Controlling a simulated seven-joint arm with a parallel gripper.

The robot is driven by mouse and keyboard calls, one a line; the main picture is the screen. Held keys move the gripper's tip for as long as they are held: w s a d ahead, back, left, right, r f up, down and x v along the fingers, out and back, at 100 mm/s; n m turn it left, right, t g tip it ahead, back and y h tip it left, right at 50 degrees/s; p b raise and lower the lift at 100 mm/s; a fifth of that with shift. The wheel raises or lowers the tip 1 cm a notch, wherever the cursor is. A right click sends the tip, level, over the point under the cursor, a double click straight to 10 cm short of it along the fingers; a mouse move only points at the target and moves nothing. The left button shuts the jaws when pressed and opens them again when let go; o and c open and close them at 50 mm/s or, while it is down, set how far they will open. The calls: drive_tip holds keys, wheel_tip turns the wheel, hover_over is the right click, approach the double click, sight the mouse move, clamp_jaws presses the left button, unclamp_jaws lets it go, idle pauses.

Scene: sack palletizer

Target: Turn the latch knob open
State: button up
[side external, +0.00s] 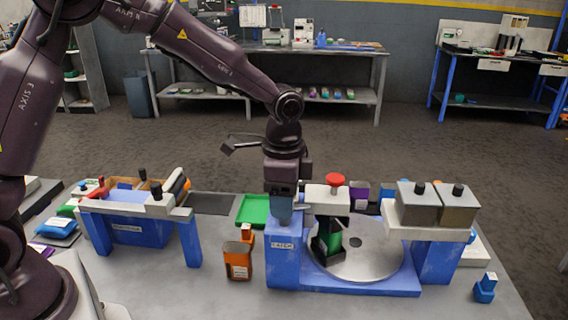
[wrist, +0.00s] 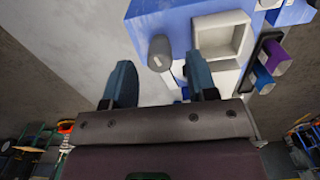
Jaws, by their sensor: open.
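A short grey cylindrical knob (wrist: 160,52) sticks out of the blue machine body (wrist: 178,22) in the wrist view and fits the latch knob. Its turned position cannot be told. My gripper (wrist: 160,66) is open, with one blue finger on each side of the knob's line; contact cannot be made out. In the side view my gripper (side external: 284,218) points down at the left blue post (side external: 284,262) of the machine, and the grey knob is hidden there.
A red knob (side external: 335,180) tops the white head right of my gripper, above a green item (side external: 326,240) on the round grey plate (side external: 370,262). An orange container (side external: 238,262) stands left of the post. Grey boxes (side external: 418,208) stand at the right.

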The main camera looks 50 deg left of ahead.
wheel_tip(320, 180, up, 11)
drive_tip(key=shift+f, duration=0.15)
idle(0.4)
